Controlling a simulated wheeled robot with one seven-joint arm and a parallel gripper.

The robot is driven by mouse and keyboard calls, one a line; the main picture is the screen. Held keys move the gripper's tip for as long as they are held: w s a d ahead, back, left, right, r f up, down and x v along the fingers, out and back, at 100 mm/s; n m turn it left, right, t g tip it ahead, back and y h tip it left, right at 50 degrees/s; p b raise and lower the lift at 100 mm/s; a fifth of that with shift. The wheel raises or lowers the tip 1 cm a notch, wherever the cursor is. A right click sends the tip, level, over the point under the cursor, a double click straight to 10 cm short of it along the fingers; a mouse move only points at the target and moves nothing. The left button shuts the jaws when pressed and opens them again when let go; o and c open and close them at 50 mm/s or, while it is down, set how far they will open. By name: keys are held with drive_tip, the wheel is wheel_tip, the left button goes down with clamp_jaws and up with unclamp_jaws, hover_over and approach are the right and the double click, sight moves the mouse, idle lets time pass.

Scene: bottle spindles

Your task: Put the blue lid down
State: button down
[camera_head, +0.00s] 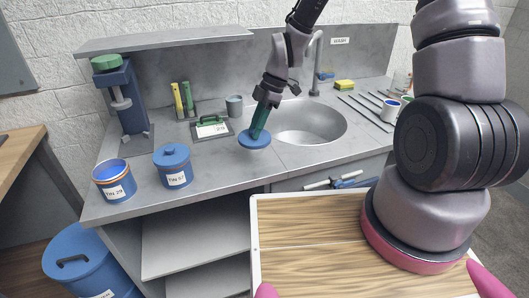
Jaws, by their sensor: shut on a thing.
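The blue lid (254,140) is a flat round disc near the counter's front edge, left of the sink. My gripper (260,122) reaches down from above, with its green fingers shut on the lid's upper side. The exact grip point is hidden. I cannot tell whether the lid touches the counter or hangs just above it. An open blue tin (117,189), labelled TIN 29, stands at the front left. A second blue tin (175,177) with its own blue lid on stands to the right of it.
The grey counter (215,170) has free room between the lidded tin and the held lid. A blue stand with a green top (125,95), a tray with a green handle (210,128) and a grey cup (234,105) stand behind. The sink (310,122) lies to the right.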

wheel_tip(320, 180, down, 8)
drive_tip(key=shift+r, duration=0.1)
idle(0.4)
drive_tip(key=c, duration=0.6)
unclamp_jaws()
drive_tip(key=v, duration=1.2)
